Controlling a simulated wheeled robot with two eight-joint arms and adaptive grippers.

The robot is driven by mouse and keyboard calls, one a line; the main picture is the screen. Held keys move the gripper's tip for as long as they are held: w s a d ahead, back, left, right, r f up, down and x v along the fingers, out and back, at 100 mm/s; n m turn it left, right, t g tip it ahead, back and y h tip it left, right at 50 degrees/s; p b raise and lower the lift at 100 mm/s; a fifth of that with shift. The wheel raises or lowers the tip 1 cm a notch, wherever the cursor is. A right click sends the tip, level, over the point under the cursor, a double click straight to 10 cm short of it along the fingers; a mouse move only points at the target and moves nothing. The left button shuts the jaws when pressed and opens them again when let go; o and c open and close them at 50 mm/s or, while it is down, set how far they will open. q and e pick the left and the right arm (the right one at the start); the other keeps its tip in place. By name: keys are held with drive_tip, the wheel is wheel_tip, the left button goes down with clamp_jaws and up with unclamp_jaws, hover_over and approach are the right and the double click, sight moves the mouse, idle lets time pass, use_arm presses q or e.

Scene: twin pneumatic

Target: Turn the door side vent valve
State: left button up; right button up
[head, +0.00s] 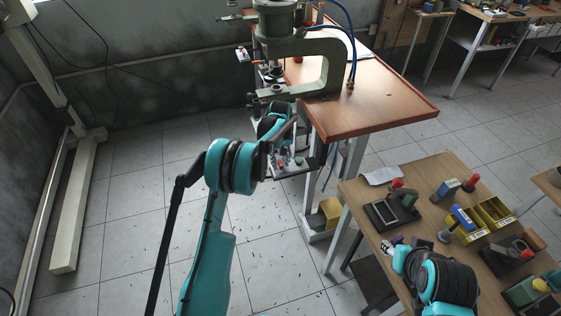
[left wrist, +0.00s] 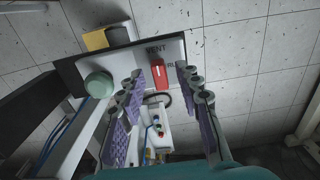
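The vent valve has a red handle (left wrist: 160,76) on a pale panel (left wrist: 138,60) marked "VENT" in the left wrist view. The handle points roughly up and down in that picture. My left gripper (left wrist: 161,84) is open, its purple-padded fingers on either side of the handle, with gaps visible between; I see no clear contact. In the head view my left arm (head: 238,165) reaches below the press table and its wrist largely hides the fingers and valve. My right gripper (head: 392,244) is low over the small workbench; its fingers are too small to read.
A green round knob (left wrist: 98,84) sits left of the valve. Fittings and a blue hose (left wrist: 156,128) lie below it. The press (head: 300,60) stands on a wooden table (head: 390,105). The workbench (head: 350,198) holds fixtures and yellow bins (head: 492,212).

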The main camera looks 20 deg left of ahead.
sight(281, 163)
use_arm(q)
drive_tip(key=shift+r, duration=0.1)
wheel_tip(281, 163, up, 12)
idle(0.5)
idle(0.4)
